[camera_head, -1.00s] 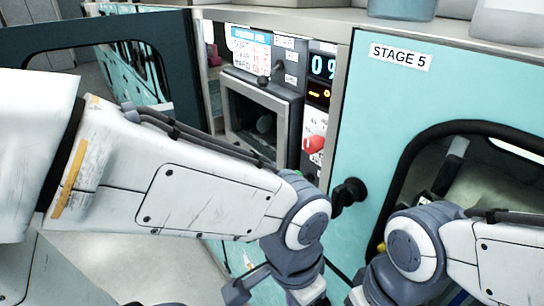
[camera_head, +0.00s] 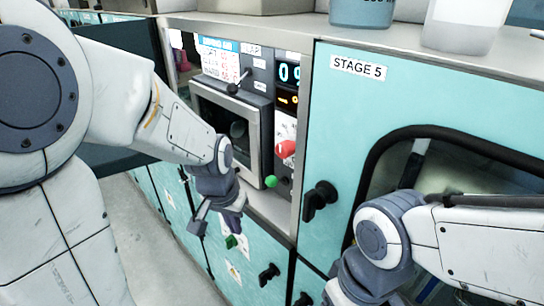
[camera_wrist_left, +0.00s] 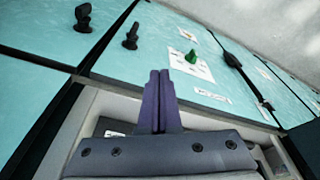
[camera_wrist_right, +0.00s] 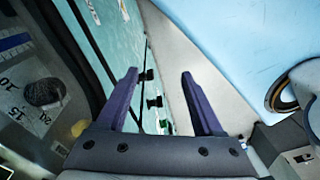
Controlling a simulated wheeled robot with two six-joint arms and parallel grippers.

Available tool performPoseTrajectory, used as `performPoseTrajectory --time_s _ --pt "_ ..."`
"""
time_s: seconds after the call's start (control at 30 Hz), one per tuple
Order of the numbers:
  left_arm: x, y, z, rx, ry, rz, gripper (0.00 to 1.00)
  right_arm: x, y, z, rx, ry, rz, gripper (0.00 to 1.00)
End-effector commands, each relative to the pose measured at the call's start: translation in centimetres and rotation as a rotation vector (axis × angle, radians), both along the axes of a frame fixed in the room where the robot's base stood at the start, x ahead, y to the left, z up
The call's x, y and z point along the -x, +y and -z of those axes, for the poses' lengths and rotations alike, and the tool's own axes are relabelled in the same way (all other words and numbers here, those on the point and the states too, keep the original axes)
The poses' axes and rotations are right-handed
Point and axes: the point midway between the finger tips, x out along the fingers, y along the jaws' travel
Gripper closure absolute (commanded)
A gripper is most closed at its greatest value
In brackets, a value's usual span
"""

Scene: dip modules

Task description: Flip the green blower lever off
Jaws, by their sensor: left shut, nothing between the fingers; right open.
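The green lever (camera_head: 231,241) sits on a white label on the lower teal panel, left of centre in the head view. It also shows in the left wrist view (camera_wrist_left: 191,60), upright on its label. My left gripper (camera_head: 233,220) is just above it in the head view, and its fingers (camera_wrist_left: 160,78) are shut and empty. They point toward the panel and appear apart from the lever. My right gripper (camera_wrist_right: 158,78) is open and empty in the right wrist view; its fingers are not clear in the head view.
Black knobs (camera_head: 319,198) and (camera_head: 268,274) stick out of the teal panels. A red knob (camera_head: 286,148) and a round green button (camera_head: 271,181) are on the control panel above. A recessed window (camera_head: 235,122) sits beside them. Pale floor (camera_head: 150,235) is free at left.

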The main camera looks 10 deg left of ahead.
Motion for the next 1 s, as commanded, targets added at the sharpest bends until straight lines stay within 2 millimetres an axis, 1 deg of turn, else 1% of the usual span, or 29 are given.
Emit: performPoseTrajectory --time_s 0.03,0.1,0.17,0.2,0.27,0.3,0.33,0.4,0.5,0.6,0.7,1.0 --pt "-2.0 1.0 -1.6 0.009 -0.008 -0.001 1.0 0.0 0.0 -0.1 0.0 0.0 0.0 0.31" --pt "-3.7 1.5 -3.8 0.027 -0.006 0.039 1.0 0.0 0.0 -0.1 0.0 0.0 0.0 0.31" --pt "-5.0 1.6 -5.9 0.049 -0.005 0.088 1.0 0.0 0.0 -0.1 0.0 0.0 0.0 0.31" --pt "-5.8 1.6 -7.5 0.067 -0.006 0.124 1.0 0.0 0.0 -0.1 0.0 0.0 0.0 0.31" --pt "-6.8 1.5 -10.0 0.094 -0.012 0.187 1.0 0.0 0.0 -0.1 0.0 0.0 0.0 0.31" --pt "-7.3 1.4 -11.7 0.112 -0.019 0.231 1.0 0.0 0.0 -0.1 0.0 0.0 0.0 0.31" --pt "-7.6 1.3 -12.9 0.125 -0.023 0.264 1.0 0.0 0.0 -0.1 0.0 0.0 0.0 0.31" --pt "-8.1 1.1 -15.5 0.153 -0.038 0.341 1.0 0.0 0.0 -0.1 0.0 0.0 0.0 0.31" --pt "-8.4 0.9 -18.5 0.182 -0.059 0.436 1.0 0.0 0.0 -0.1 0.0 0.0 0.0 0.31" --pt "-8.4 0.7 -20.4 0.199 -0.075 0.5 1.0 0.0 0.0 -0.1 0.0 0.0 0.0 0.31" --pt "-8.3 0.6 -21.4 0.207 -0.081 0.534 1.0 0.0 0.0 -0.1 0.0 0.0 0.0 0.31" --pt "-8.3 0.5 -21.6 0.21 -0.083 0.542 1.0 0.0 0.0 -0.1 0.0 0.0 0.0 0.31"
